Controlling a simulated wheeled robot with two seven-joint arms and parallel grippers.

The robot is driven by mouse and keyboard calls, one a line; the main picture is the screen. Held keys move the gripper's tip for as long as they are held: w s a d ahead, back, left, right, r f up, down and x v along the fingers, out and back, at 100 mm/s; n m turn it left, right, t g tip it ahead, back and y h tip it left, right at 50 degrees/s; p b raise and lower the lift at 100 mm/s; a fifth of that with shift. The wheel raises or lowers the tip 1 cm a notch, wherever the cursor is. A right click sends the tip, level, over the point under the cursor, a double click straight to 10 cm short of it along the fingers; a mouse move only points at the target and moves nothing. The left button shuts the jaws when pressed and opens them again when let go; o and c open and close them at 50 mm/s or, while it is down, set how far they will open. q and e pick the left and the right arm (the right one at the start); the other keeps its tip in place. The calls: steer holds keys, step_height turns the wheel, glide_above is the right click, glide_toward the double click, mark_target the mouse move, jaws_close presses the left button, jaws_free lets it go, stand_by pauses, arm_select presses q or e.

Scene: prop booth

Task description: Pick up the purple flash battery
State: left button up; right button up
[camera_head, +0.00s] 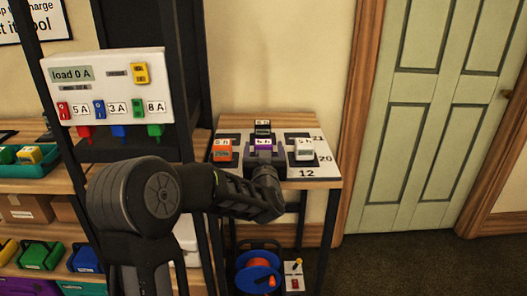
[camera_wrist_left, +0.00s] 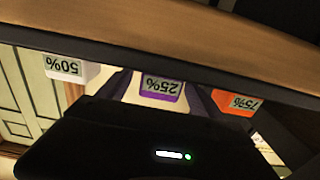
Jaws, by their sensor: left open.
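The purple flash battery (camera_head: 263,144) stands on a white board with dark squares (camera_head: 321,172) on the small wooden table. In the left wrist view, which is upside down, its purple top (camera_wrist_left: 161,88) reads 25%. My left gripper (camera_head: 264,157) is open at the near side of the battery and hides its lower part. In the wrist view, dark finger shapes show on both sides of the purple battery; I cannot tell whether they touch it. My right gripper is not in view.
A panel (camera_head: 108,85) reading "load 0 A" and a dark rack post stand left. A blue reel (camera_head: 257,273) sits beneath the table.

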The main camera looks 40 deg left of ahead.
arm_select(q)
steer(key=shift+x, duration=0.9)
jaws_close()
stand_by(0.5)
